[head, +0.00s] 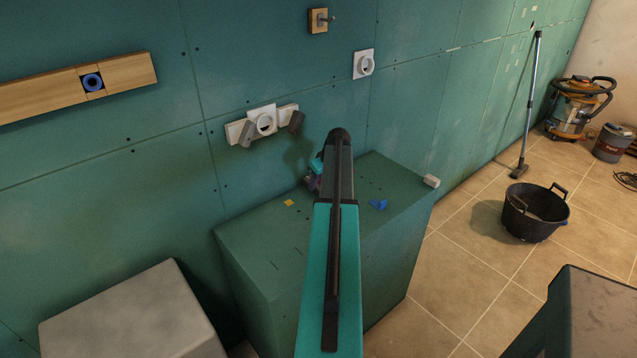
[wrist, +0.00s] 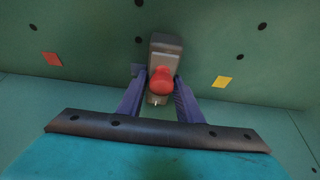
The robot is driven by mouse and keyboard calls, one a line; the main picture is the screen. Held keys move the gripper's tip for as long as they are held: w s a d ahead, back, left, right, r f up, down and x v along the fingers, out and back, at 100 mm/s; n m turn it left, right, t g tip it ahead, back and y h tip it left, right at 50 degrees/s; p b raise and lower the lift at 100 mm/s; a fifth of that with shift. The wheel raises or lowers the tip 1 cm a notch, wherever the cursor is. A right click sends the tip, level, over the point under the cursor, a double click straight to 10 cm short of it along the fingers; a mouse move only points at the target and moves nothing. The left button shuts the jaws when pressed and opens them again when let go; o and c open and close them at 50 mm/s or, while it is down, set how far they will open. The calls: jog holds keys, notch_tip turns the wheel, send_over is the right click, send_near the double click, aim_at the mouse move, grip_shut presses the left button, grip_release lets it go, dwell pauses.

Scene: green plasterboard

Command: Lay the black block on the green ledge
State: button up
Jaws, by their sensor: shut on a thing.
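In the wrist view my gripper (wrist: 159,76) has its two purple fingers closed on either side of a red round knob (wrist: 162,80). The knob sits against a dark grey block (wrist: 166,45), the likely black block, held between the fingers. In the head view my gripper (head: 314,183) shows only as a bit of purple and teal, mostly hidden by my arm, above the back part of the green ledge (head: 255,250) near the wall. The held block is not clear there. I cannot tell whether it touches the ledge.
A yellow piece (head: 289,203) and a blue piece (head: 378,204) lie on the ledge, with a white block (head: 431,181) at its right corner. White wall fittings (head: 262,120) with grey blocks stand out just above left. The ledge top's front is mostly clear.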

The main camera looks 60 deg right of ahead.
jog(key=shift+f, duration=0.3)
jog(key=o, duration=1.3)
jog(key=shift+r, duration=0.1)
jog(key=b+v, duration=0.3)
jog(key=v, duration=1)
jog(key=shift+r, duration=0.35)
jog(key=shift+s+f, duration=0.1)
jog(key=shift+s, duration=0.05)
